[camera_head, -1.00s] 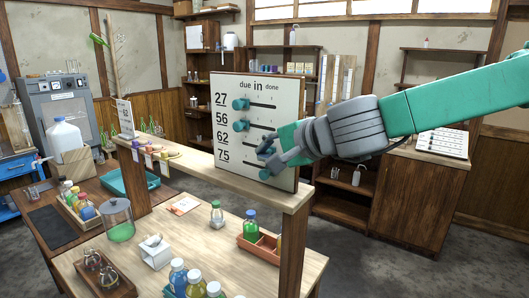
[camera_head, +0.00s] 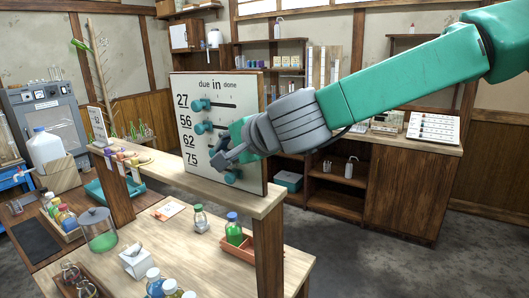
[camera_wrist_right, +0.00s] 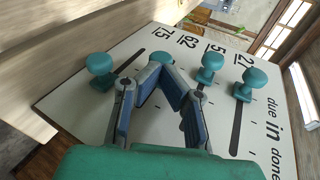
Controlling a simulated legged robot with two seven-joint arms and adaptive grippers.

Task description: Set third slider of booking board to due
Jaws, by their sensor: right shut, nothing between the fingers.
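The white booking board (camera_head: 253,150) stands upright on the wooden shelf, with rows 27, 56, 62 and 75 under due, in and done. The teal knobs of 27 (camera_head: 200,105) and 56 (camera_head: 203,127) sit toward the due side. The 75 knob (camera_head: 232,177) sits farther right. The third knob, 62, is hidden by my right gripper (camera_head: 218,158) in the head view. In the wrist view the 62 knob (camera_wrist_right: 160,58) shows just beyond my shut, empty fingers (camera_wrist_right: 160,76); its base is covered, so contact and exact position cannot be told. My left gripper is out of view.
The 56 knob (camera_wrist_right: 210,65) and 75 knob (camera_wrist_right: 100,64) stand close on either side of my fingers. The shelf (camera_head: 240,198) runs under the board. Bottles and a green-filled jar (camera_head: 98,230) stand on the bench in front. The floor on the right is clear.

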